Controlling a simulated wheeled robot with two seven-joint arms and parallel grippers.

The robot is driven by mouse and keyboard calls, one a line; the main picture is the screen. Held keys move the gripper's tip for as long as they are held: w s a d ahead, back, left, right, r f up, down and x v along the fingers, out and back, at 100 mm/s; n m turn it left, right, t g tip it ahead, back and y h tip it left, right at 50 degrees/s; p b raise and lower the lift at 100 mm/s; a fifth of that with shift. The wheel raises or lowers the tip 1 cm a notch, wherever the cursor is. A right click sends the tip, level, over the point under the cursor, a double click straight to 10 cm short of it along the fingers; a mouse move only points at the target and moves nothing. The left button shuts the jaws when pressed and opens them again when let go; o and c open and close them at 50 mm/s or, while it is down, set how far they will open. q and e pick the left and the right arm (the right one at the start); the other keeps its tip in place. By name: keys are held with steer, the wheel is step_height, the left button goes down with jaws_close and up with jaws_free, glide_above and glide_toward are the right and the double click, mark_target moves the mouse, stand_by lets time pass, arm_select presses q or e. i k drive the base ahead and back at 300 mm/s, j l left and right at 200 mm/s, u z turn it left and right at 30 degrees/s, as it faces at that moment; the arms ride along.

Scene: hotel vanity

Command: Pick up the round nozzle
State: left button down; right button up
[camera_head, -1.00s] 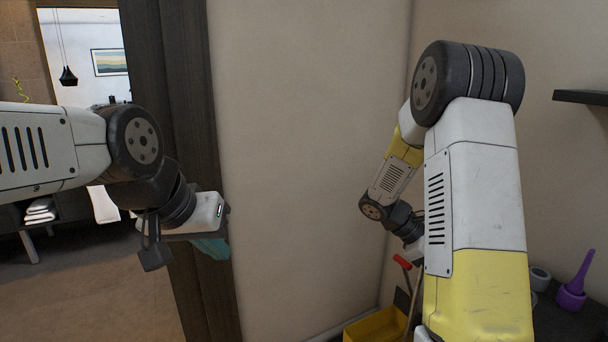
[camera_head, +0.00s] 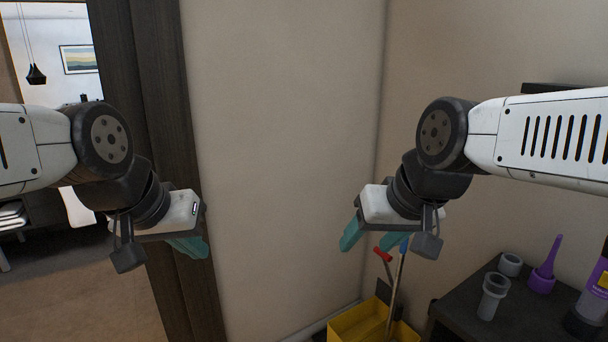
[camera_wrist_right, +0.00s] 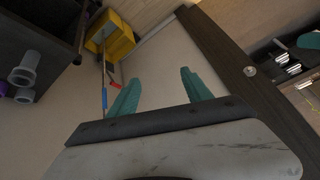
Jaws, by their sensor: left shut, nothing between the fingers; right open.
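Two grey nozzle-like pieces stand on the dark table (camera_head: 455,312) at lower right in the head view: a short, round, ring-like one (camera_head: 510,264) and a taller stepped one (camera_head: 493,296). A purple nozzle (camera_head: 544,273) with a long tapered spout stands beside them. I cannot tell for sure which is the round nozzle. My right gripper (camera_head: 382,243) is open and empty in the air, left of the table and apart from these pieces. The right wrist view shows its spread teal fingers (camera_wrist_right: 160,90) and a grey piece (camera_wrist_right: 25,68) at far left. My left gripper (camera_head: 190,246) is shut and empty at left.
A yellow mop bucket (camera_head: 375,325) with upright handles is on the floor left of the table, below my right gripper. A dark shelf is on the right wall, partly behind my arm.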

mark_target(496, 286)
steer(key=z, duration=1.9)
